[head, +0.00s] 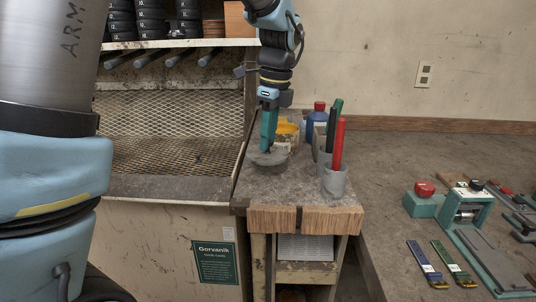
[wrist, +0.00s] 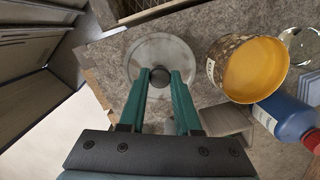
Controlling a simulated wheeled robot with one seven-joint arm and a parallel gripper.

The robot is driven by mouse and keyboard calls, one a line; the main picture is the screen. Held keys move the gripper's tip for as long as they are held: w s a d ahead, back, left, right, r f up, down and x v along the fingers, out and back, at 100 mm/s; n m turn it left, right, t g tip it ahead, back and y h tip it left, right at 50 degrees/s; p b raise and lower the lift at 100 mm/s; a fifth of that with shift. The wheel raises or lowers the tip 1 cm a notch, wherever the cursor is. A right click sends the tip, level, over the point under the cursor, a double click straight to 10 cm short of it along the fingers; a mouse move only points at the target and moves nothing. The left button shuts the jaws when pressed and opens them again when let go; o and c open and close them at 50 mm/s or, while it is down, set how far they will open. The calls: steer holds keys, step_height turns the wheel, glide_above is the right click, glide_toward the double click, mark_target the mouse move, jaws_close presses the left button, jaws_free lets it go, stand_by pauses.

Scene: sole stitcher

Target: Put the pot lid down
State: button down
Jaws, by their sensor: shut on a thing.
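The pot lid (wrist: 138,58) is a grey, round disc with a dark knob (wrist: 160,76). My gripper (wrist: 160,78) is shut on the knob, one green finger on each side. In the head view my gripper (head: 267,148) points down with the lid (head: 268,160) beneath it, over the small wooden-edged bench (head: 300,192). The lid looks level and very close to the bench top; I cannot tell whether it touches. An open pot (wrist: 215,62) with a yellow inside stands right of the lid in the wrist view, apart from it. It shows partly behind my gripper in the head view (head: 290,134).
A blue bottle with a red cap (wrist: 285,117) stands beside the pot. A grey cup (head: 335,182) holding a red marker stands near the bench's front right. A mesh-backed bay (head: 175,110) lies left. A workbench with tools (head: 400,180) is at right.

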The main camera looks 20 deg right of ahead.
mark_target(268, 152)
steer(key=shift+f, duration=2.1)
steer(key=c, duration=0.6)
jaws_free()
steer(key=shift+f, duration=0.15)
step_height(268, 152, up, 12)
steer(key=s+d, duration=0.1)
